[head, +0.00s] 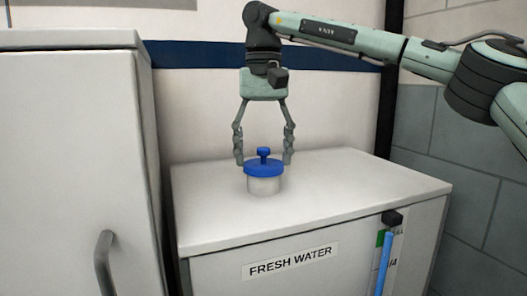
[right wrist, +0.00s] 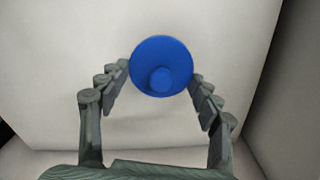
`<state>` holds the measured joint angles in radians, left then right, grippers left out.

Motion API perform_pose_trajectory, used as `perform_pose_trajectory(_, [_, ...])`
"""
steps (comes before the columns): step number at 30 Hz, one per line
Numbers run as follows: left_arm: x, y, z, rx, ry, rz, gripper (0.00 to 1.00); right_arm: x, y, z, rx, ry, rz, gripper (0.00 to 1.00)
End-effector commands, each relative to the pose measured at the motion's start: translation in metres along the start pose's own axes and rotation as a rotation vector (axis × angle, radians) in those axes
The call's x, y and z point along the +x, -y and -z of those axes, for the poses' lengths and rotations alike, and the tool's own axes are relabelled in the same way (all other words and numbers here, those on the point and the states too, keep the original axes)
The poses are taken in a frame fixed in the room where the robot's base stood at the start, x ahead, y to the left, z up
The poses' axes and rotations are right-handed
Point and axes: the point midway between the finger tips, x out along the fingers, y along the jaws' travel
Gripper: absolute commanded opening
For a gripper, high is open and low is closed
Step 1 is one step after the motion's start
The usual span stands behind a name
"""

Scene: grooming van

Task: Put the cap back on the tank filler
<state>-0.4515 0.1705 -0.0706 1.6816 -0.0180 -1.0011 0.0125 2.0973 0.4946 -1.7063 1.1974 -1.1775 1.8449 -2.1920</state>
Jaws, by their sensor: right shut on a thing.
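The blue cap (head: 264,170), a round disc with a small knob on top, is at the top of the white filler neck (head: 264,187) on the fresh water tank (head: 330,190). It looks level and lined up with the neck; I cannot tell whether it is fully seated. My right gripper (head: 264,162) points down from above, its fingers closed on opposite sides of the cap's rim. In the right wrist view the cap (right wrist: 161,52) lies between the fingertips and hides the neck. My left gripper is not in view.
A white cabinet (head: 75,150) with a grey handle (head: 104,262) stands close on the left, higher than the tank top. A blue level gauge (head: 384,262) is on the tank's front. The tank top around the neck is clear. A wall stands behind.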

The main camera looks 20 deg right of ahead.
Motion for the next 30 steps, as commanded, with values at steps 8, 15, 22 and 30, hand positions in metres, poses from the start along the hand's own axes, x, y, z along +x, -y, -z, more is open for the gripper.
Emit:
perform_pose_trajectory(8, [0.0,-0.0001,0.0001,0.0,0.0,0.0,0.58,-0.0005,-0.0001,0.0,0.0,-0.001,0.0,0.75])
perform_pose_trajectory(15, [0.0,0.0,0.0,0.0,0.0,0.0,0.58,-0.0006,0.0,0.0,0.0,-0.001,0.0,0.88])
perform_pose_trajectory(22, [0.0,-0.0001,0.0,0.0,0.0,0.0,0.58,-0.0004,0.0,-0.0001,0.0,-0.001,-0.001,1.0])
perform_pose_trajectory(30, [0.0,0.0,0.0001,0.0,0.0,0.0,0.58,-0.0005,0.0,0.0,-0.001,-0.001,-0.001,1.0])
